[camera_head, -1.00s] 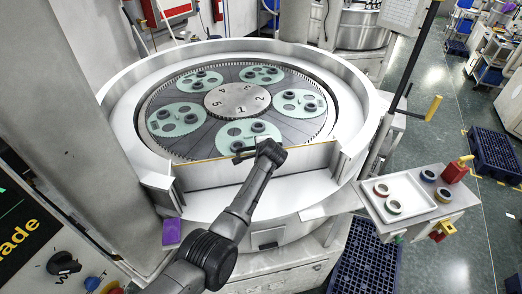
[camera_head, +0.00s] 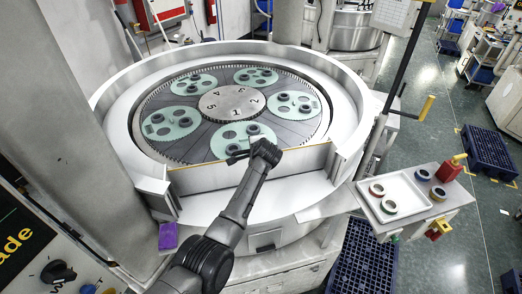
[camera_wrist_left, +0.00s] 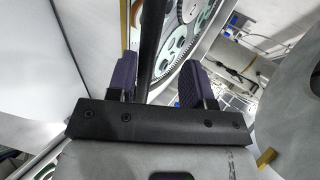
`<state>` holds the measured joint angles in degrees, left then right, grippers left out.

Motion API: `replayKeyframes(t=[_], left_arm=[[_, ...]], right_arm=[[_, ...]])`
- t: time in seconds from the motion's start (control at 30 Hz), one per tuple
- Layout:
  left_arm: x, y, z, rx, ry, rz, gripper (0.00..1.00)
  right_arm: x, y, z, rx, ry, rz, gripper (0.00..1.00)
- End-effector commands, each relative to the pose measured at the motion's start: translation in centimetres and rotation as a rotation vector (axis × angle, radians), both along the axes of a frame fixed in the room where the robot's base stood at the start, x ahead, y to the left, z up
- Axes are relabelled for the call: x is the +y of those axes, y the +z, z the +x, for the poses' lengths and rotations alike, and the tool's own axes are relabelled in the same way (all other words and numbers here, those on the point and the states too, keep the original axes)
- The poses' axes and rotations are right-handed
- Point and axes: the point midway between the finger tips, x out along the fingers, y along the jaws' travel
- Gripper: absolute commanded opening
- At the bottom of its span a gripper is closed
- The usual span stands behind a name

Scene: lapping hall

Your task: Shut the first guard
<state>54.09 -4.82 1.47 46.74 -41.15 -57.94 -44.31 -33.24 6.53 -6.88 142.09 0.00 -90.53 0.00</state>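A gap shows between the bar and the right finger; contact on the left is unclear.
Green carriers with dark rings (camera_head: 294,104) lie on the machine's plate. A side table with a white tray (camera_head: 399,181) and coloured rings stands at right, near a dark post (camera_head: 405,70). A blue pallet (camera_head: 360,262) lies below. A purple block (camera_head: 168,236) is at front left.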

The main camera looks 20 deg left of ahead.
Motion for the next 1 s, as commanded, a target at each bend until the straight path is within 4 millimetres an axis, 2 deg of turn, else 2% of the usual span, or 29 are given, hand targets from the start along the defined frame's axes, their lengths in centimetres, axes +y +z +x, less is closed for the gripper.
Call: replayKeyframes(t=[0.03,0.7,1.0], left_arm=[[-0.4,0.9,-0.2,-0.013,-0.002,0.0,0.42],[-5.3,6.0,-7.0,-0.007,-0.004,-0.004,0.42],[-6.2,7.1,-8.4,-0.003,-0.002,-0.003,0.42]], right_arm=[[0.0,0.1,0.0,0.0,0.0,0.0,0.43],[-0.3,-1.2,0.0,0.0,0.007,-0.011,0.43],[-0.3,-1.5,0.0,0.001,0.006,-0.01,0.43]])
